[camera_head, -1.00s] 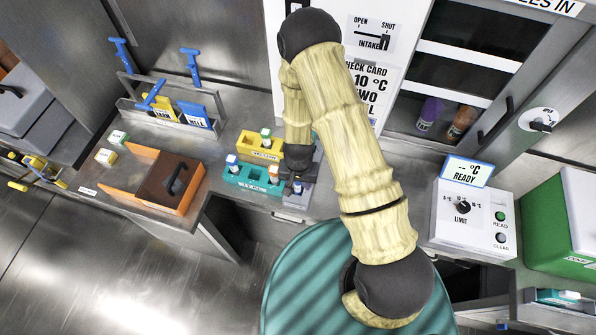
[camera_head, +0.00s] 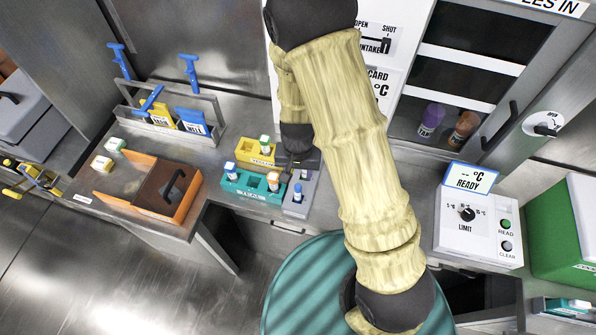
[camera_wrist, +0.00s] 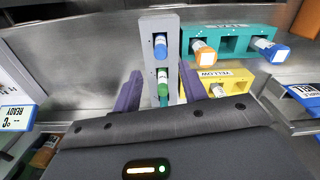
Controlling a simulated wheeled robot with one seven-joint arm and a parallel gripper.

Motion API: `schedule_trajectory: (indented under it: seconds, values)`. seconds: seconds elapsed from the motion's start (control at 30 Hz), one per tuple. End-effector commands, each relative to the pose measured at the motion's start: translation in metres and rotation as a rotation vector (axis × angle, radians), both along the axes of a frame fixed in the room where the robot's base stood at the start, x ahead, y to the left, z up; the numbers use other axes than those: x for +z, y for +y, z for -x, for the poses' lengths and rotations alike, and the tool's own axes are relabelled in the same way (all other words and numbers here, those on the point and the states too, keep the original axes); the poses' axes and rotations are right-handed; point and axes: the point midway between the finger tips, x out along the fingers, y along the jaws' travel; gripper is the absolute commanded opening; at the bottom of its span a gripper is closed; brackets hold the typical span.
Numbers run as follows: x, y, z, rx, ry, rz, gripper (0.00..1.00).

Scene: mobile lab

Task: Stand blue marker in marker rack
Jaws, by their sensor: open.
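The grey marker rack (camera_head: 312,181) stands on the counter; it also shows in the wrist view (camera_wrist: 145,45). A blue marker (camera_wrist: 160,47) with a white body stands upright in the rack's end slot, and it shows in the head view (camera_head: 298,193). A green marker (camera_wrist: 163,84) sits in the same rack, beside the blue one. My gripper (camera_wrist: 163,92) is open, with its purple fingers apart on either side of the rack near the green marker. The blue marker lies beyond the fingertips and is not held. In the head view my gripper is partly hidden by my arm.
A teal block (camera_head: 240,183) with blue- and orange-capped pieces and a yellow block (camera_head: 257,156) stand beside the rack. An orange tray (camera_head: 190,207) and a wire holder (camera_head: 208,108) with blue tools are to the left. The reader box (camera_head: 450,225) is right.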

Motion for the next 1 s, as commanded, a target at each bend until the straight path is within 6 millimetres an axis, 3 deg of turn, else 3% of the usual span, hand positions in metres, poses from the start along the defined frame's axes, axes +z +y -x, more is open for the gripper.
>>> schedule_trajectory:
  seconds: [0.67,0.77,1.0]
  values:
    - [0.006,-0.002,0.0,0.001,-0.004,-0.004,0.43]
    - [0.02,-0.008,-0.001,0.009,-0.017,-0.016,0.43]
    - [0.086,-0.046,0.007,0.062,-0.088,-0.05,0.43]
